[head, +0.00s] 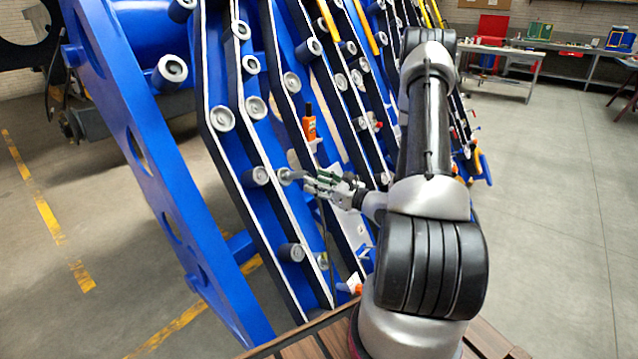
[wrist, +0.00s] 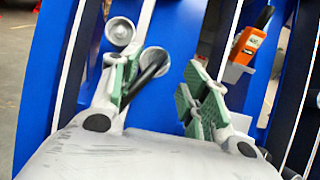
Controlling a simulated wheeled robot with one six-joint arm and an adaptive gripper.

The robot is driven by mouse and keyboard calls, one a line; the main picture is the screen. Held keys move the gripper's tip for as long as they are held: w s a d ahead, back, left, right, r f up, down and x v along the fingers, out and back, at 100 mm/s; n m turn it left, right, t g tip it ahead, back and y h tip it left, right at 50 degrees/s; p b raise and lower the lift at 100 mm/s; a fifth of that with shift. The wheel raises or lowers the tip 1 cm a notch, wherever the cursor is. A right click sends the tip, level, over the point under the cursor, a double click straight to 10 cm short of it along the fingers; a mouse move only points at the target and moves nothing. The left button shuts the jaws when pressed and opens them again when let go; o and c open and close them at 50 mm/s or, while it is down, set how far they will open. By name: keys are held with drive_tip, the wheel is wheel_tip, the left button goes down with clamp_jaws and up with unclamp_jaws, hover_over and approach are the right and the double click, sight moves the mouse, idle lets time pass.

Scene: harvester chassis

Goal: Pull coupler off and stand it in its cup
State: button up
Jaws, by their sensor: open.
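My gripper (head: 311,184) is beside the blue frame in the head view, its fingers pointing left. In the wrist view my gripper (wrist: 163,68) is open, with green pads on both fingers. A dark rod-like piece with a round grey end (wrist: 155,59) shows between the fingers, nearer the left one. It may be the coupler; the left finger overlaps its lower end, and I cannot tell whether they touch. In the head view a grey rounded piece (head: 287,175) shows just left of the fingertips. I cannot pick out the cup with certainty.
Blue slanted rails (head: 160,165) with several grey rollers (head: 224,118) surround my gripper. An orange device (head: 309,127) with a black top stands on a white holder up the rail; it also shows in the wrist view (wrist: 248,43). Open floor (head: 560,220) lies right.

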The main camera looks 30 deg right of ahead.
sight(301, 174)
drive_tip(key=x, duration=0.7)
clamp_jaws()
